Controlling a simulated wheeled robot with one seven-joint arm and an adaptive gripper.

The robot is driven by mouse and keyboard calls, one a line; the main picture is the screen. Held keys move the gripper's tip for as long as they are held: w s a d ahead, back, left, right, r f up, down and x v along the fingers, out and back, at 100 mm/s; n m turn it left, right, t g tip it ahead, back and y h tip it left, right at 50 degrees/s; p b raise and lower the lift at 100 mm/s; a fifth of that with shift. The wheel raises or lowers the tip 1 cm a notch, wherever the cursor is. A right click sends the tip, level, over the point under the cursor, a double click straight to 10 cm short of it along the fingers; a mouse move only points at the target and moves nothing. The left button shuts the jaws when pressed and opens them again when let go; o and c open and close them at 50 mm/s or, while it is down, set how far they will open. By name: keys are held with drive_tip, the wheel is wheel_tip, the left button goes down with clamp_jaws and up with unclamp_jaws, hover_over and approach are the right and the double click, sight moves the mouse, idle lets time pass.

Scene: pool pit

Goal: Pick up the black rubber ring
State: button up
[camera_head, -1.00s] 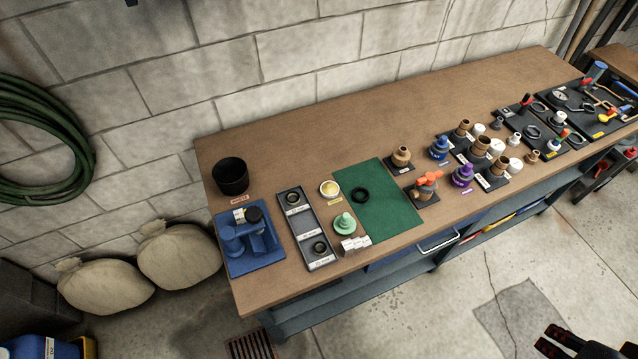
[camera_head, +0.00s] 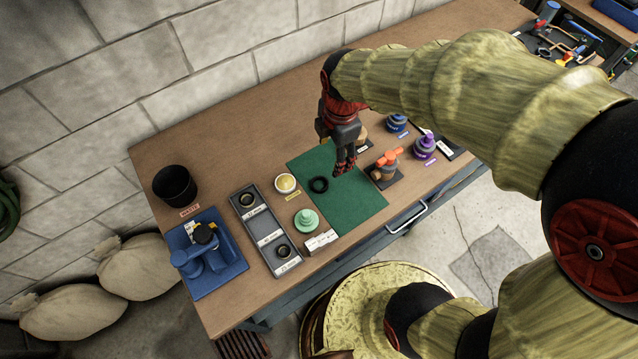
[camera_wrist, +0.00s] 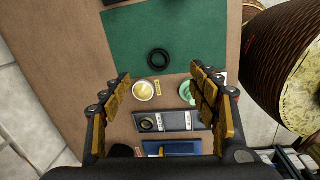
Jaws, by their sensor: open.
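The black rubber ring (camera_head: 318,185) lies flat on the green mat (camera_head: 353,203), near the mat's left edge in the head view. In the wrist view the ring (camera_wrist: 158,58) lies beyond my fingertips, near the mat's lower edge. My gripper (camera_head: 345,168) hangs above the mat, to the right of the ring and apart from it. In the wrist view my gripper (camera_wrist: 160,88) has its two fingers wide apart with nothing between them.
Left of the mat are a yellow-filled dish (camera_head: 285,184), a green knobbed piece (camera_head: 306,222) and a grey tray (camera_head: 240,215) with rings. A black cup (camera_head: 175,186) and blue fixture (camera_head: 228,268) stand further left. Orange-topped fittings (camera_head: 386,166) stand right.

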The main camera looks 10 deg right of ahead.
sight(319, 187)
drive_tip(key=f+n, duration=0.2)
drive_tip(key=f, duration=0.1)
drive_tip(key=w+a+f+n+g, duration=0.1)
drive_tip(key=f+n, duration=0.2)
drive_tip(key=f, duration=0.1)
drive_tip(key=a+f+n, duration=0.1)
drive_tip(key=f+n, duration=0.1)
drive_tip(key=f, duration=0.2)
drive_tip(key=shift+w+a+n+b, duration=0.25)
drive_tip(key=shift+w+n+b, duration=0.05)
drive_tip(key=shift+w+b, duration=0.1)
drive_tip(key=f, duration=0.2)
drive_tip(key=f+b, duration=0.1)
drive_tip(key=f, duration=0.2)
drive_tip(key=shift+a+f+b, duration=0.25)
drive_tip(key=shift+f+b, duration=0.15)
drive_tip(key=shift+r, duration=0.1)
drive_tip(key=c, duration=0.4)
drive_tip(key=c, duration=0.5)
drive_tip(key=shift+c, duration=0.2)
